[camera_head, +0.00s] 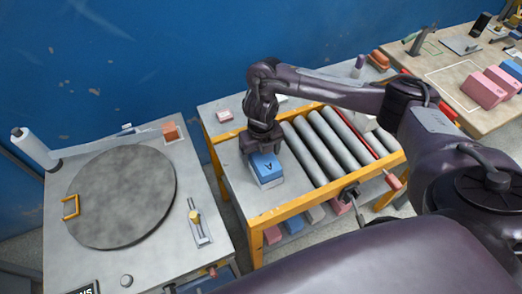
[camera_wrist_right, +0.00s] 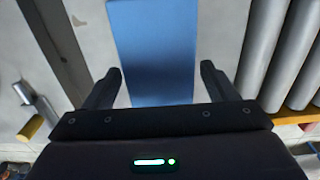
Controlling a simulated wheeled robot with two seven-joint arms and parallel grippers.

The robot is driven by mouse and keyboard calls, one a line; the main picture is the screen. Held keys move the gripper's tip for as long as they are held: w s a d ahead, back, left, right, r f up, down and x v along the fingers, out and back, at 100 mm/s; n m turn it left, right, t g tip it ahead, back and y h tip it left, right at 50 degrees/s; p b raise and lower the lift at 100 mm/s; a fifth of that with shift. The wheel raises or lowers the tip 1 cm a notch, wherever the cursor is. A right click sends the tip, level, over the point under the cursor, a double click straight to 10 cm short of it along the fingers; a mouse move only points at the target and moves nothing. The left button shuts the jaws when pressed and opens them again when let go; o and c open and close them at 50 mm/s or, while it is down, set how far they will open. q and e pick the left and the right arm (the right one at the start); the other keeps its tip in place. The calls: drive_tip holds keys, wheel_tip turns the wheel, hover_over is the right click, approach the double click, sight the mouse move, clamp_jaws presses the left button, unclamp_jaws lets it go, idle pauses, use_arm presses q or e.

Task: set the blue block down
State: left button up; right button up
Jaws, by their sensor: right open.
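In the right wrist view the blue block (camera_wrist_right: 152,55) extends up from between the two open fingers (camera_wrist_right: 161,85), with a gap on each side. The block's underside is hidden. My left gripper is not seen in either view.
Grey rollers (camera_head: 325,145) lie right of the block, inside a yellow frame (camera_head: 285,212). A bench with a round grey disc (camera_head: 120,195) stands left, across a gap. Pink blocks (camera_head: 484,90) sit on the far right table. Several blocks lie on the shelf below.

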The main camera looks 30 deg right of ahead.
drive_tip(key=shift+r, duration=0.35)
wheel_tip(320, 180, up, 12)
drive_tip(key=p, duration=0.4)
drive_tip(key=shift+f, duration=0.15)
